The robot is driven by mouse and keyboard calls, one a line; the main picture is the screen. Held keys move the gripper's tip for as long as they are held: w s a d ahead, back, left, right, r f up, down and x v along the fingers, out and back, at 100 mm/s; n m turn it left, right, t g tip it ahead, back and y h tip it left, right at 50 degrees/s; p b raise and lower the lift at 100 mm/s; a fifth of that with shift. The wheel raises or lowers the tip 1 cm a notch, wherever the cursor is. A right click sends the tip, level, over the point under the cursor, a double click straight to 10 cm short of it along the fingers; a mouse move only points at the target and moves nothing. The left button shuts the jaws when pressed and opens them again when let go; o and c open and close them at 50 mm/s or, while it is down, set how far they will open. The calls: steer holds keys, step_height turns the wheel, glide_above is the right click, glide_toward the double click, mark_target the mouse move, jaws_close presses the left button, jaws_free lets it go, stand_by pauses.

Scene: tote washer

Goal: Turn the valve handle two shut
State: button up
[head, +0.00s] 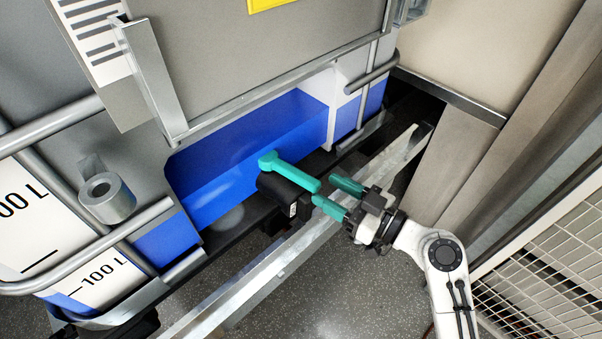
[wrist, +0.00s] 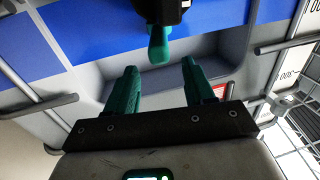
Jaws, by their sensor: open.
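The teal valve handle (head: 290,172) sits on a black valve body (head: 283,193) at the foot of a large tank. In the head view the handle runs from upper left to lower right, its far end turned to the left. In the wrist view the handle (wrist: 159,45) points down from the black valve body (wrist: 160,10). My gripper (head: 332,195) is open, with teal fingers just right of the handle's near end. In the wrist view my gripper (wrist: 160,75) has its fingers spread, with the handle's tip ahead, between them. No contact is clear. No number shows on the handle.
The tank's blue recess (head: 245,150) is behind the valve. A metal rail (head: 265,268) crosses in front, below my gripper. A white mesh panel (head: 550,270) stands at right. Speckled floor (head: 340,290) is clear in front.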

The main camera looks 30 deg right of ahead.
mark_target(301, 174)
steer(key=p+x, duration=0.1)
steer(key=x, duration=0.7)
steer(key=shift+c, duration=0.5)
jaws_close()
